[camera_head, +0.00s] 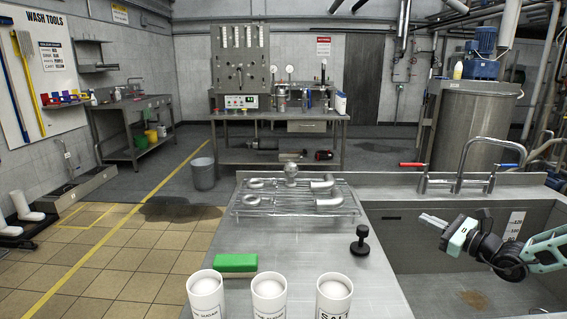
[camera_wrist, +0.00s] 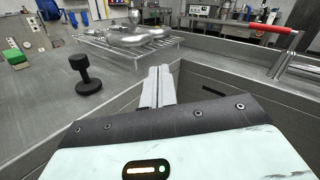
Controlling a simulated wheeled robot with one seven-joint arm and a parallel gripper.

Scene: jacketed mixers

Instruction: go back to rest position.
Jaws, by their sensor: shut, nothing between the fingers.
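My gripper (camera_head: 432,221) is shut and empty. In the head view it points left over the near left part of the sink basin (camera_head: 408,268), with my arm reaching in from the right edge. In the wrist view the two fingers of my gripper (camera_wrist: 160,76) lie together over the sink's edge. A black knobbed piece (camera_head: 360,241) stands on the steel counter (camera_head: 300,254) left of my gripper, apart from it. It also shows in the wrist view (camera_wrist: 86,76).
A wire rack (camera_head: 243,213) with steel pipe fittings stands at the counter's back. A green block (camera_head: 235,262) and three white labelled canisters (camera_head: 269,297) are at the front. A tap with a red lever (camera_head: 412,165) rises behind the sink. Air above the basin is free.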

